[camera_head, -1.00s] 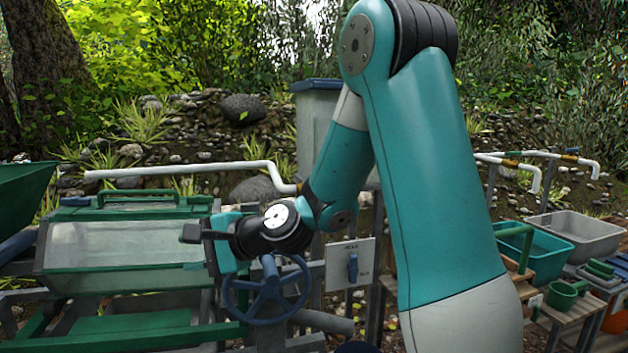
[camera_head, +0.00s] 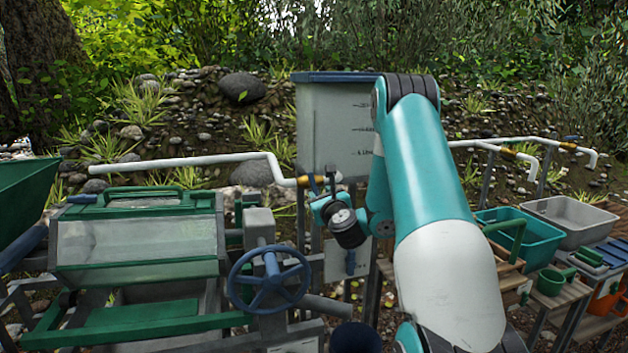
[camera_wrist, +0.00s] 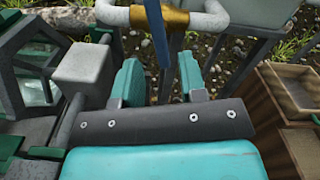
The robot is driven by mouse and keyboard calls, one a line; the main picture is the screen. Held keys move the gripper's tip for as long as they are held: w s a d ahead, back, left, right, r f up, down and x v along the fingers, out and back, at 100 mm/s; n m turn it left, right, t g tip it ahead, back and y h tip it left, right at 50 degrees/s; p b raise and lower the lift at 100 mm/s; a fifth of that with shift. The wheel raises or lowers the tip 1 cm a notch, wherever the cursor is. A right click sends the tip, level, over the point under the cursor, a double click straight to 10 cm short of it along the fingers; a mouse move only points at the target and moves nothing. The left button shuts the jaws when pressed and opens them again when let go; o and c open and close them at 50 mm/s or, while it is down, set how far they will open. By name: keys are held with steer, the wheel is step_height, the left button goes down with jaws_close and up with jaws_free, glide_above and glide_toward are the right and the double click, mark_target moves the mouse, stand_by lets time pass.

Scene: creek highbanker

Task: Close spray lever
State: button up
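The spray lever is likely the thin blue lever (camera_wrist: 159,38) on a brass valve (camera_wrist: 174,21) of a white pipe. In the wrist view it points down the picture towards the gap between my fingertips. I cannot tell whether they touch it. In the head view the brass valve (camera_head: 303,181) sits at the pipe's right end, and the lever is small and partly hidden by my gripper. My gripper (camera_wrist: 160,70) is open with two teal fingers apart. In the head view my gripper (camera_head: 322,200) is just below and right of the valve.
A grey tank (camera_head: 335,125) stands behind the valve. A blue handwheel (camera_head: 270,280) and the glass-fronted green machine (camera_head: 140,240) are at left. A panel with a blue switch (camera_head: 350,262) hangs below my gripper. Tubs (camera_head: 520,235) and more pipes (camera_head: 470,144) are at right.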

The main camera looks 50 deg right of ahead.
mark_target(315, 188)
steer(key=p+x, duration=0.1)
steer(key=p, duration=0.1)
steer(key=p+x, duration=0.1)
steer(key=p, duration=0.1)
steer(key=p+x, duration=0.2)
steer(key=shift+w+r, duration=0.1)
steer(key=shift+r, duration=0.25)
steer(key=shift+w+d+f+p, duration=0.3)
steer(key=shift+w+p, duration=0.15)
steer(key=shift+p, duration=0.45)
steer(key=shift+c, duration=0.2)
jaws_close()
